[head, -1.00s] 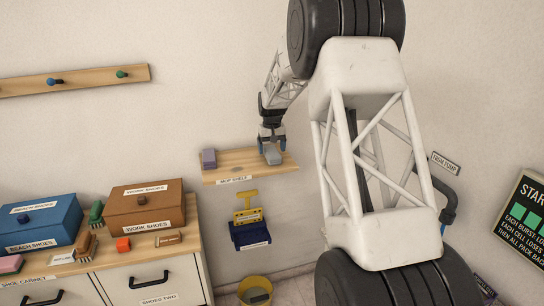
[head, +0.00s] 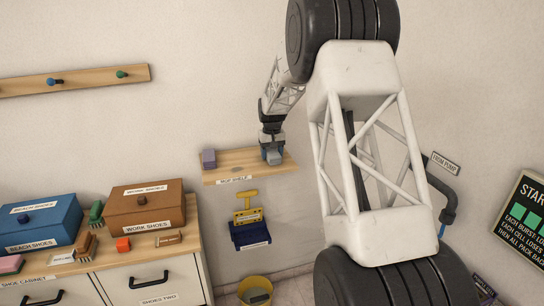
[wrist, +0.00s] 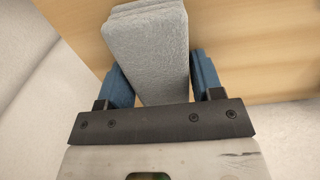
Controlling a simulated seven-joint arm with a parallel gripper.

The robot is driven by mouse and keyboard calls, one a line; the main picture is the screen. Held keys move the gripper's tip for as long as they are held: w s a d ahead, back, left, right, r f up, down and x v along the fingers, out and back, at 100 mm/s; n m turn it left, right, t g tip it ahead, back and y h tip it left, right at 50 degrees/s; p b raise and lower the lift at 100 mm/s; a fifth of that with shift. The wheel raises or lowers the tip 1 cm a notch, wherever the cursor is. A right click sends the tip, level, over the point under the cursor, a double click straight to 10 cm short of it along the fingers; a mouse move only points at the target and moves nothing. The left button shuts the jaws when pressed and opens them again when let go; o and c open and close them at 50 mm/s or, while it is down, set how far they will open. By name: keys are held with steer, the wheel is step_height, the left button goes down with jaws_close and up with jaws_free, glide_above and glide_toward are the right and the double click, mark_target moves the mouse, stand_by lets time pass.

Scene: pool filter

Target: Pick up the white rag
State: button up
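A pale grey-white folded cloth (wrist: 150,45), which looks like the white rag, lies on the wooden shelf (head: 228,162) near its right end. In the head view the rag (head: 274,158) is partly hidden by my gripper (head: 272,150). In the wrist view my gripper (wrist: 160,75) is open, with one blue finger on each side of the rag's near part. The rag sits slightly turned between the fingers.
A purple-grey folded block (head: 209,158) lies at the shelf's left end. The wall is close behind the shelf. Below hang a yellow-handled tool (head: 247,215) and a blue holder (head: 250,235). A cabinet with shoe boxes (head: 145,205) stands at the left.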

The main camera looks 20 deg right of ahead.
mark_target(272, 152)
steer(key=c, duration=0.5)
steer(key=shift+r, duration=0.1)
steer(key=shift+r, duration=0.7)
steer(key=shift+s+r, duration=0.2)
steer(key=shift+r, duration=0.35)
steer(key=shift+s+r, duration=0.2)
steer(key=shift+r, duration=0.3)
steer(key=s, duration=0.5)
steer(key=s+a+r, duration=0.1)
steer(key=s, duration=0.4)
steer(key=s+a, duration=0.1)
steer(key=s, duration=0.4)
steer(key=shift+r, duration=0.15)
steer(key=shift+a, duration=0.1)
